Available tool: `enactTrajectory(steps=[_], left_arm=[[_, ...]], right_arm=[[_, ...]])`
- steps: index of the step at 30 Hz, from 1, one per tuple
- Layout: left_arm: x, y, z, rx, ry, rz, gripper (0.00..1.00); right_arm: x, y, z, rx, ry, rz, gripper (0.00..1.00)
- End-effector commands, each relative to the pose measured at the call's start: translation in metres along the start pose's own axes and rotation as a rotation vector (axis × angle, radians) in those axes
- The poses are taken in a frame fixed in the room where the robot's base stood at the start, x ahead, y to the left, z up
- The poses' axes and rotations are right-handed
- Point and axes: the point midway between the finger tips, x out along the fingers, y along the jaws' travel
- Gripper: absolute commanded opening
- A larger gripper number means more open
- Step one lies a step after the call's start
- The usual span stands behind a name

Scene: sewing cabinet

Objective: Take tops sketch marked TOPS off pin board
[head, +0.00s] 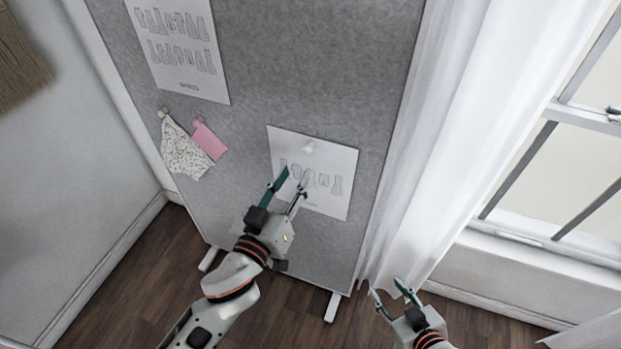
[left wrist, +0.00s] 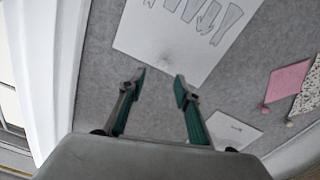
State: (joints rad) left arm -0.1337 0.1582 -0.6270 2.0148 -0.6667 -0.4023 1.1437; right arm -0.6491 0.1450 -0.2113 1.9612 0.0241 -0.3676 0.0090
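A white sheet with a row of garment outlines (head: 338,163) hangs on the right part of the grey pin board, held by a white pin (head: 308,147) near its top edge. I cannot read a TOPS label on it. The sheet also shows in the left wrist view (left wrist: 150,35). My left gripper (head: 294,176) is open and empty, in front of the sheet's left part below the pin. In the left wrist view its spread fingertips (left wrist: 159,84) point at the sheet's pinned edge. My right gripper (head: 388,293) is open and empty, low at the right, away from the board.
The pin board (head: 300,70) also holds a larger garment sheet (head: 195,82) at upper left, a pink swatch (head: 208,141) and a speckled swatch (head: 183,152). A white curtain (head: 435,140) and window are close on the right. Wooden floor (head: 150,285) shows below.

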Motion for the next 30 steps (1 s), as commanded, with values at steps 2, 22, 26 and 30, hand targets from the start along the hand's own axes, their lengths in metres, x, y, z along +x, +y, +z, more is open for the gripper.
enactTrajectory(steps=[2,22,26,30], left_arm=[[0.004,0.000,-0.002,0.001,0.003,0.001,0.33],[0.075,-0.007,0.002,0.002,0.002,0.001,0.33],[0.078,-0.007,0.002,0.000,0.001,0.001,0.33],[0.078,-0.007,0.002,0.000,0.001,0.001,0.33]], right_arm=[[0.000,0.000,-0.001,0.001,0.000,0.000,0.40],[-0.003,-0.002,-0.009,0.008,0.004,0.000,0.40],[-0.003,-0.001,-0.009,0.007,0.004,0.000,0.40],[-0.003,-0.001,-0.008,0.006,0.004,0.000,0.40]])
